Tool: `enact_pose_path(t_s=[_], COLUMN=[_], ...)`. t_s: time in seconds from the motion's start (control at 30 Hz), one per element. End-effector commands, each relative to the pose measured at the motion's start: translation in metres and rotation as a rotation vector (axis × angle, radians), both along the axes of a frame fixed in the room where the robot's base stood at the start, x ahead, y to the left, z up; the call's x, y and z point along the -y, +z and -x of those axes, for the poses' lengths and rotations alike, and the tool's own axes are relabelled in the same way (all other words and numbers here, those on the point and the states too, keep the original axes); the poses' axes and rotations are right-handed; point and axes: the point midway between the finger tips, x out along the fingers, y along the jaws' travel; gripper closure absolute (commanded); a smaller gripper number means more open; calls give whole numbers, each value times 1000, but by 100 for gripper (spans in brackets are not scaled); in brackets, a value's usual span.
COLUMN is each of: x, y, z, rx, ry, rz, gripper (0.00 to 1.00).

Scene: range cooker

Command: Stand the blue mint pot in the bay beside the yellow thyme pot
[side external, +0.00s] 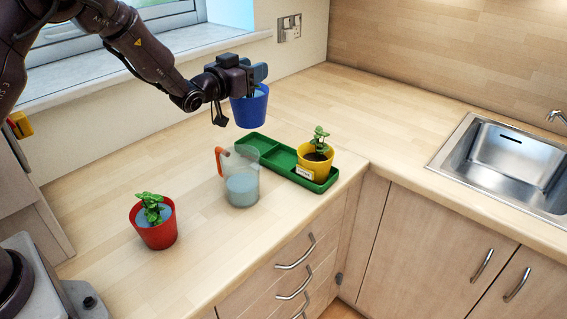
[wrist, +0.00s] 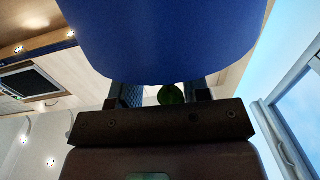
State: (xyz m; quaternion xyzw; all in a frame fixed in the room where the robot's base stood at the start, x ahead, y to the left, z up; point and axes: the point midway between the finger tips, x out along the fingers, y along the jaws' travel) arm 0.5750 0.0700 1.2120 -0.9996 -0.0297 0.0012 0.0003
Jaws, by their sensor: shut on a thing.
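The blue mint pot (side external: 250,108) hangs upright in the air, held by my gripper (side external: 258,77) at its upper part. The gripper is shut on it, and it fills the top of the wrist view (wrist: 170,35). The pot is above the back of the green tray (side external: 256,142), apart from it. The yellow thyme pot (side external: 315,160) stands in the tray's front right bay, with a leafy plant and a small label. The tray's bays to its left look empty, partly hidden by the jug. The mint plant is mostly hidden by my gripper.
A clear jug (side external: 242,185) with an orange handle and pale liquid stands just in front of the tray. A red pot (side external: 153,228) with a plant stands at the front left. A sink (side external: 510,165) is at the right. Worktop between red pot and wall is clear.

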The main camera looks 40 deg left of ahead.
Motion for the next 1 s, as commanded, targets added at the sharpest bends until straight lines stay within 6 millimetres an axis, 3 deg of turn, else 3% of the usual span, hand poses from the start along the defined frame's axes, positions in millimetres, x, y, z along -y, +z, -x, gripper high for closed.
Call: enact_pose_path(t_s=[0.03,0.2,0.4,0.77,1.0], x=[-7,-13,-6,19,21], y=[-5,-22,-43,-59,-99], z=[-16,-55,-79,-84,-83], rx=[2,2,3,5,2], ry=[-46,-249,-504,-784,-800], rz=[-4,-4,-1,2,4], gripper=[100,100,100,100,100])
